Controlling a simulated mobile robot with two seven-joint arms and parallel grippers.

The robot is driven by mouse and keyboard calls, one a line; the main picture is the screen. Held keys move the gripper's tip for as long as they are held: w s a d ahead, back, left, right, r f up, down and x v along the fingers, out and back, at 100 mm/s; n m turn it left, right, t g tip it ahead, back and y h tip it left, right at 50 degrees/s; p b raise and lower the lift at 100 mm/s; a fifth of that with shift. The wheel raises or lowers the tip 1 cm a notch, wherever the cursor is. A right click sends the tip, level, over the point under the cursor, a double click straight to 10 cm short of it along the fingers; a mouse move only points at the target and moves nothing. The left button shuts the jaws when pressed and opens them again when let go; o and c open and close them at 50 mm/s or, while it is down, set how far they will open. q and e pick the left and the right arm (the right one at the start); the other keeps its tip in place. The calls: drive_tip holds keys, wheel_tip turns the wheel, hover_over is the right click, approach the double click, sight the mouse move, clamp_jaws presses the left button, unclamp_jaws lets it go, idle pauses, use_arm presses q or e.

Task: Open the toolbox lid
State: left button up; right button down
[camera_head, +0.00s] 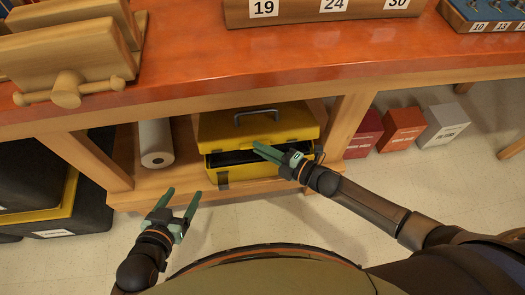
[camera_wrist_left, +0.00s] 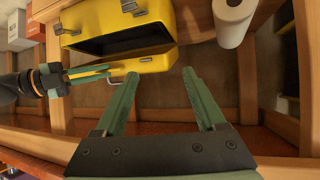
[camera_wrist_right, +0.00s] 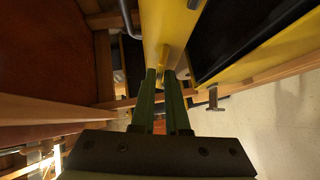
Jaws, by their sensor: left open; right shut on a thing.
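The yellow toolbox (camera_head: 228,172) stands on the shelf under the workbench. Its lid (camera_head: 222,126) has a grey handle (camera_head: 258,112) and is partly raised, with a dark gap along the front. The dark inside also shows in the left wrist view, below the lid (camera_wrist_left: 92,17). My right gripper (camera_head: 261,150) is at the lid's front edge. In the right wrist view its fingers (camera_wrist_right: 166,80) are shut on a small yellow part of the lid (camera_wrist_right: 166,62). My left gripper (camera_head: 181,196) is open and empty, in front of the shelf and apart from the toolbox.
Red, orange and white boxes (camera_head: 402,128) sit further right. The floor in front is clear.

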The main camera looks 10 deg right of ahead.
sight(260, 131)
drive_tip(key=r, duration=0.1)
drive_tip(key=w+r+p, duration=0.1)
drive_tip(key=shift+w+r, duration=0.3)
drive_tip(key=shift+r, duration=0.1)
drive_tip(key=shift+w+r+p, duration=0.35)
drive_tip(key=shift+r+p, duration=0.1)
drive_tip(key=shift+r, duration=0.05)
use_arm(q)
drive_tip(key=shift+s+d+f+g, duration=0.15)
drive_tip(key=shift+s+f+g, duration=0.4)
drive_tip(key=shift+s, duration=0.25)
drive_tip(key=shift+s+d+f+g, duration=0.15)
drive_tip(key=shift+s+f+g, duration=0.35)
drive_tip(key=shift+s, duration=0.25)
use_arm(e)
drive_tip(key=shift+w+r, duration=0.45)
drive_tip(key=shift+r, duration=0.05)
